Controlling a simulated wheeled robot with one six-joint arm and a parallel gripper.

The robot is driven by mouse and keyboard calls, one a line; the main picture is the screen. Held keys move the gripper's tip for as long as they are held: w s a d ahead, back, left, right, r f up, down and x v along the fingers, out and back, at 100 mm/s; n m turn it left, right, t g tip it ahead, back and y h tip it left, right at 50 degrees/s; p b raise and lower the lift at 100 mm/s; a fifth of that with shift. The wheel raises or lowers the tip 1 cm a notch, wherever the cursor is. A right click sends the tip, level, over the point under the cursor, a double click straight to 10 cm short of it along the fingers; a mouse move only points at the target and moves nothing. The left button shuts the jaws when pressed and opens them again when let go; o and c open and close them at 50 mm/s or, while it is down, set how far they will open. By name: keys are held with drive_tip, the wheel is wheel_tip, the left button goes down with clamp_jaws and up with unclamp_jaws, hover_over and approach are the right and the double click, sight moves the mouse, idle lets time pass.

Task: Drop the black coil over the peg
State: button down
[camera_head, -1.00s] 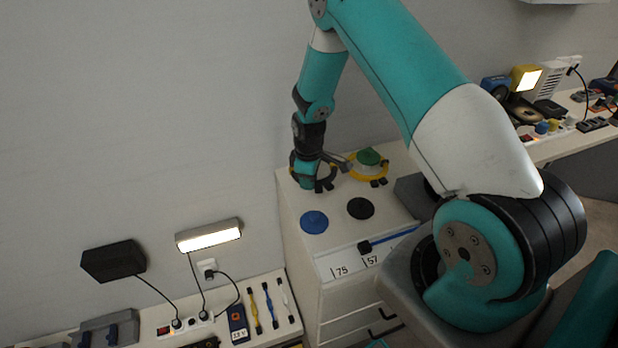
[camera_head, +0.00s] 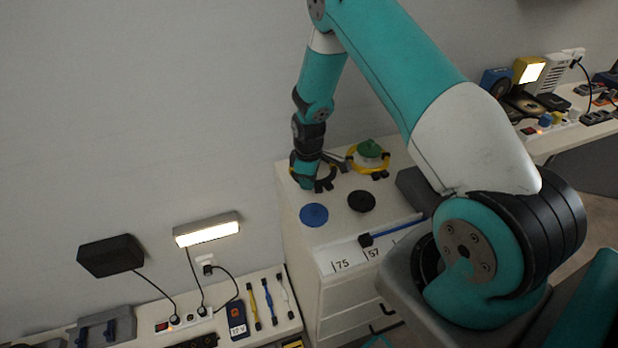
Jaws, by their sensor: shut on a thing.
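My gripper (camera_head: 306,181) points down at the back left of the white cabinet top (camera_head: 335,236). It is shut on the black coil (camera_head: 331,181), a dark ring with small black clips at its front. The arm covers part of the ring, and the fingertips are too small to make out. A green-topped peg (camera_head: 370,148) stands to the right, with a yellow coil (camera_head: 384,169) around it. A blue disc (camera_head: 314,215) and a black disc (camera_head: 361,201) lie in front of the gripper. I cannot tell whether the black coil touches the cabinet top or surrounds anything.
A blue-handled tool (camera_head: 390,233) lies along the cabinet's front edge, above number labels. A grey box (camera_head: 412,187) is at the right. A low bench at lower left holds tools and plugs beneath a lit lamp (camera_head: 207,230). The wall is close behind the gripper.

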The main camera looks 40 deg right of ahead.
drive_tip(key=shift+f+b, duration=0.35)
drive_tip(key=shift+f, duration=0.25)
drive_tip(key=c, duration=0.8)
unclamp_jaws()
drive_tip(key=shift+c, duration=0.2)
drive_tip(key=shift+r, duration=0.1)
wheel_tip(320, 180, up, 17)
drive_tip(key=b, duration=0.1)
drive_tip(key=shift+r, duration=0.15)
